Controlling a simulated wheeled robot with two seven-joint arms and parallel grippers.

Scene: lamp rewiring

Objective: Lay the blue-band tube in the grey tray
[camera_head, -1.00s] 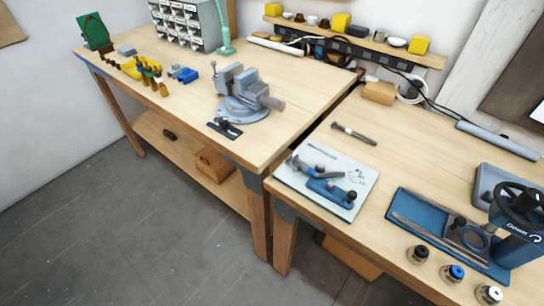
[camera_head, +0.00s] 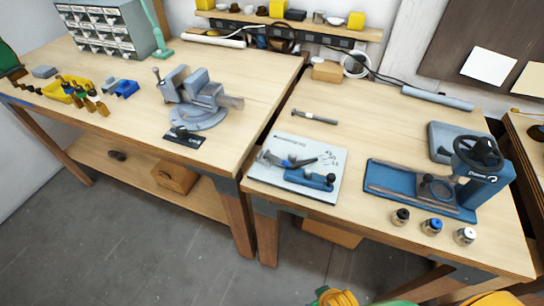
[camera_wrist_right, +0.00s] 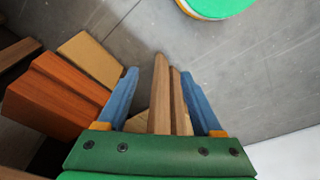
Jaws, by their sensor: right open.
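The middle one, with a blue top (camera_head: 432,226), looks like the blue-band tube; a band is too small to make out. A shallow grey tray-like piece (camera_head: 447,137) lies behind the blue press, partly hidden by it. My right gripper (camera_wrist_right: 157,72) is open in the right wrist view, with floor and wooden bench parts beyond its blue fingers. It is away from the tubes. My left gripper is not in view.
The blue press (camera_head: 482,185) and its base stand just behind the tubes. A white mat (camera_head: 325,162) with tools lies left of them. A hammer-like tool (camera_head: 314,117) lies farther back. A vise (camera_head: 195,100) is on the left bench. Bare wood lies left of the tubes.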

